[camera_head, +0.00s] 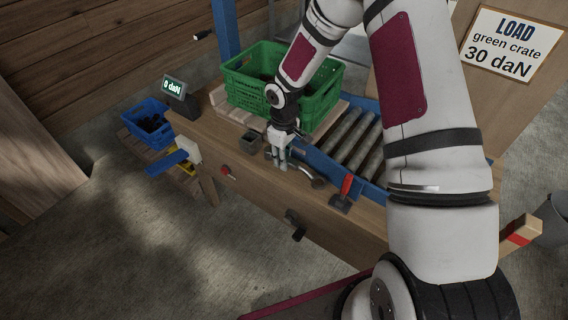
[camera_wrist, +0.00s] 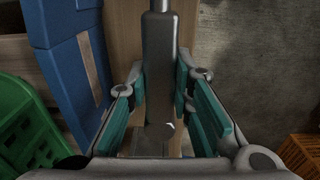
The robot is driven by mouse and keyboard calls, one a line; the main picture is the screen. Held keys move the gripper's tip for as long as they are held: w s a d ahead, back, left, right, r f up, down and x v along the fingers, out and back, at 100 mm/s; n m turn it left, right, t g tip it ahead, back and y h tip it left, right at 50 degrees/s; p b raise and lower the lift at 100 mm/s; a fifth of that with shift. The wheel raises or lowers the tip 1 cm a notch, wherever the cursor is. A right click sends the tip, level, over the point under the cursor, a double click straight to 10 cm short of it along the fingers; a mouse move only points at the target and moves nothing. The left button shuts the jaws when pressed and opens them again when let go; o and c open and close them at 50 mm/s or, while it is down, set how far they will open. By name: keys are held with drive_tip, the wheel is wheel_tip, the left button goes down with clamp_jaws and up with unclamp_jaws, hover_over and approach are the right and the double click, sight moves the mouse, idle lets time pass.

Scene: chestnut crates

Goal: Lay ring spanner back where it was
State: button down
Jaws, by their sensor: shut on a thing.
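The ring spanner (camera_wrist: 159,50) is a grey metal bar in the wrist view, running up the middle between the teal finger pads. My gripper (camera_wrist: 160,95) is shut on it. In the head view my gripper (camera_head: 279,166) points down at the front part of the wooden workbench (camera_head: 245,180). A grey metal piece (camera_head: 308,178), which looks like the spanner, shows just right of the fingers, low over the bench top. Whether it touches the bench I cannot tell. The ring ends are not clear.
A green crate (camera_head: 330,103) stands behind my gripper, beside a roller conveyor (camera_head: 349,139) with blue rails. A small dark box (camera_head: 251,142) is left of the gripper. A red-handled tool (camera_head: 346,188) is to the right. A blue crate (camera_head: 140,112) and a "0 daN" display (camera_head: 174,87) are further left.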

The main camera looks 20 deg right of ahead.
drive_tip(key=shift+f, duration=1.4)
drive_tip(key=c, duration=1.4)
unclamp_jaws()
